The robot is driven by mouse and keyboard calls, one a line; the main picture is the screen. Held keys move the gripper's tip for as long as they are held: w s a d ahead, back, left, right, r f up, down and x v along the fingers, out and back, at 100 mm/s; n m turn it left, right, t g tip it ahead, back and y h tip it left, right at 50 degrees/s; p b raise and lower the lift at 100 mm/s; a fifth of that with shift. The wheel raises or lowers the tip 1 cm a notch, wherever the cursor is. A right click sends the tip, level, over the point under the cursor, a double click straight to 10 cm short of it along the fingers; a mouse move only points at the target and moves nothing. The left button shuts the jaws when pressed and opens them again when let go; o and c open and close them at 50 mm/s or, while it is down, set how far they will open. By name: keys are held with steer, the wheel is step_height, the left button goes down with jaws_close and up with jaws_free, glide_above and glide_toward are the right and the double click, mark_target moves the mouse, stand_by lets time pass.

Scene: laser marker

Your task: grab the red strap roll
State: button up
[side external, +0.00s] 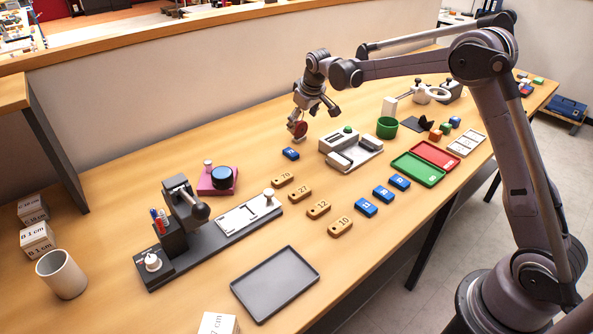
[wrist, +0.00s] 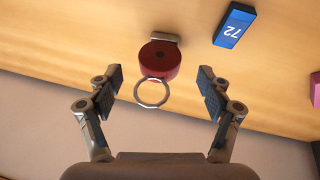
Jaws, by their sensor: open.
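The red strap roll (wrist: 160,61) shows in the wrist view between and beyond my fingers, with a grey ring on its near side and a light grey piece at its far side. In the side external view the red roll (side external: 299,130) is small, at the back of the table just below my gripper (side external: 316,108). My gripper (wrist: 160,94) is open and empty, its two dark-padded fingers spread to either side of the ring. The side external view does not show clearly whether a finger touches the roll.
A blue block marked 72 (wrist: 234,25) lies close to the roll; it also shows in the side external view (side external: 291,154). A grey device with a green button (side external: 350,148) and a green cup (side external: 387,127) stand to the right. The wall (side external: 220,105) is close behind.

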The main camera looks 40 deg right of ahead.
mark_target(302, 126)
steer(key=shift+x, duration=2.95)
steer(key=shift+s, duration=0.1)
steer(key=c, duration=1.3)
